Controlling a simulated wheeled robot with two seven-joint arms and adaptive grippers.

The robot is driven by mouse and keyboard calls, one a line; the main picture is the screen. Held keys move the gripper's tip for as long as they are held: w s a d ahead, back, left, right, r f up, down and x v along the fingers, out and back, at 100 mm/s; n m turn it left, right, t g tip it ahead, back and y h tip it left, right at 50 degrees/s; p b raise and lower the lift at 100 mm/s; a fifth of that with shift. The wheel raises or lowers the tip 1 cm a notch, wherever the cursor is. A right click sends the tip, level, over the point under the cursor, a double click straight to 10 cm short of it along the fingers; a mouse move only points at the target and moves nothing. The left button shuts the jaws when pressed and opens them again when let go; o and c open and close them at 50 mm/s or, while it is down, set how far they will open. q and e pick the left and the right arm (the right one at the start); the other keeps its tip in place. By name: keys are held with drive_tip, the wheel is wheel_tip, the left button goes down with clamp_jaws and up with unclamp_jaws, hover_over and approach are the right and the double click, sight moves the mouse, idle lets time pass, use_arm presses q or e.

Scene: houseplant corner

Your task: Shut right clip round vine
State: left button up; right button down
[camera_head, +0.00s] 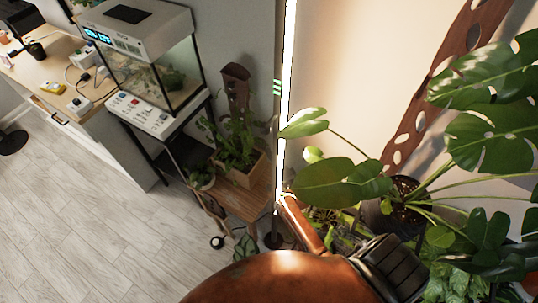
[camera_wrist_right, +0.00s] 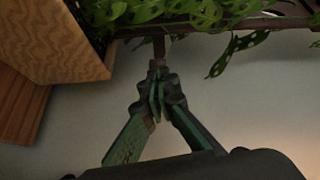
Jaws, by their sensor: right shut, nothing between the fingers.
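In the right wrist view my right gripper (camera_wrist_right: 156,100) is shut, its greenish fingers meeting with nothing between them. Just beyond the tips, a short brown upright piece (camera_wrist_right: 158,48) joins a dark horizontal bar. I cannot tell if the tips touch it, or whether it is part of the right clip. Vine leaves with pale spots (camera_wrist_right: 200,14) grow above and around the bar, and a sprig (camera_wrist_right: 236,48) hangs to the right. No clip can be made out for certain, open or closed. My left gripper is in neither view.
A wooden planter box (camera_wrist_right: 60,38) stands close at the left in the wrist view. In the head view a large split-leaf plant (camera_head: 490,135) fills the right. A lit upright strip (camera_head: 287,100) stands mid-picture. A glass tank (camera_head: 165,75) is behind; floor (camera_head: 80,235) is clear at left.

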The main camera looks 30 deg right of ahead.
idle(0.3)
wheel_tip(320, 180, up, 10)
idle(0.5)
